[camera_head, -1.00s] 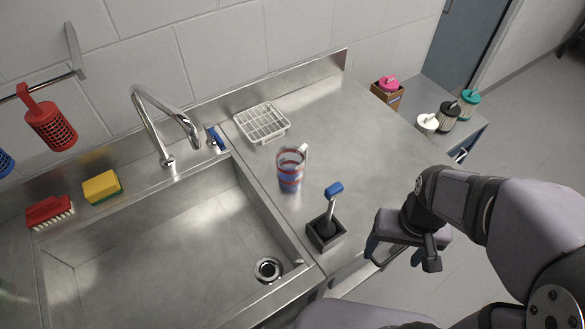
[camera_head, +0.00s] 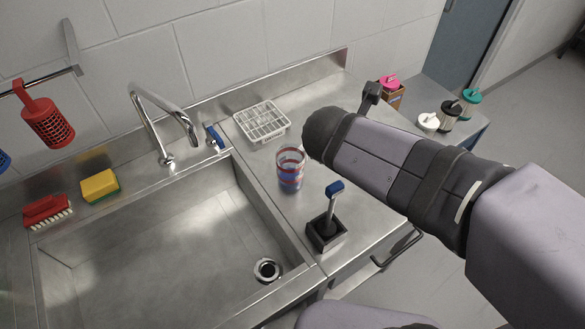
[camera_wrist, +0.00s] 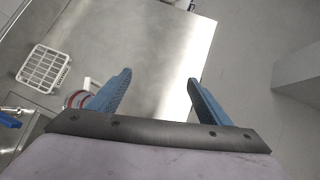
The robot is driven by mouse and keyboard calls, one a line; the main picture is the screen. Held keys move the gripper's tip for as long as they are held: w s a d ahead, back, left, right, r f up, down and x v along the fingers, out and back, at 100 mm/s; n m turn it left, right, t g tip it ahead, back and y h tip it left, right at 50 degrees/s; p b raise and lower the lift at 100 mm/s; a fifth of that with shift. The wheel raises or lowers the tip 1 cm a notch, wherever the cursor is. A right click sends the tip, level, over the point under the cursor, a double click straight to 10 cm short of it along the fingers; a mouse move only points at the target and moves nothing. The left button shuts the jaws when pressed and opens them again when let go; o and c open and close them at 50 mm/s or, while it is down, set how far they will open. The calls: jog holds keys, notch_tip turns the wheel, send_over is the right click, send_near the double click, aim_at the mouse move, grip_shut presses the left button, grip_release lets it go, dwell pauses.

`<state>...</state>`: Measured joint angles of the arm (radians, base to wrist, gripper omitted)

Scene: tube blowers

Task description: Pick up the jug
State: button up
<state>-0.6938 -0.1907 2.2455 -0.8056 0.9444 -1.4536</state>
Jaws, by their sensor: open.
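The jug (camera_head: 290,170) stands upright on the steel counter right of the sink, with red, white and blue bands. Its handle side is mostly hidden behind my arm in the head view. In the wrist view a small part of the jug (camera_wrist: 78,99) shows at the left, partly behind the left finger. My gripper (camera_wrist: 160,80) is open, its two blue fingers wide apart with nothing between them. It is above the counter, to the right of the jug and apart from it. In the head view my arm hides the fingers.
A white rack (camera_head: 262,122) stands behind the jug. A black holder with a blue-topped brush (camera_head: 327,232) stands in front of it. The sink (camera_head: 170,240) and faucet (camera_head: 165,115) are at the left. Lidded containers (camera_head: 450,113) stand on a side table. The counter's right part is clear.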

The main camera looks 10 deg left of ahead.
jog(key=w+a+r+n+t, duration=0.2)
jog(key=a+r+n+t, duration=0.1)
jog(key=a+r+n, duration=0.35)
jog(key=m+h+b, duration=0.4)
jog(key=m, duration=0.1)
send_over(279, 175)
jog(key=s, duration=0.4)
notch_tip(279, 175, down, 14)
jog(key=f+b, duration=0.1)
jog(key=f+m+t+h+b, duration=0.1)
jog(key=f, duration=0.1)
jog(key=f+m+h+b, duration=0.1)
jog(key=shift+w+a+f, duration=0.2)
jog(key=shift+w+a, duration=0.15)
jog(key=shift+w, duration=0.05)
jog(key=w+f+m+h+b, duration=0.1)
jog(key=b, duration=0.1)
jog(key=w+f+m+h+b, duration=0.1)
jog(key=f+b, duration=0.1)
jog(key=shift+w+d+f+t+h, duration=0.2)
jog(key=shift+w+d+t+h, duration=0.2)
jog(key=shift+w+d+f+m+h+b, duration=0.15)
jog(key=shift+w+f+m+h+b, duration=0.25)
jog(key=shift+h, duration=0.1)
jog(key=shift+p+x, duration=0.3)
jog(key=shift+x, duration=0.55)
jog(key=shift+p+x, duration=0.85)
jog(key=shift+x, duration=2)
jog(key=shift+s+d, duration=0.1)
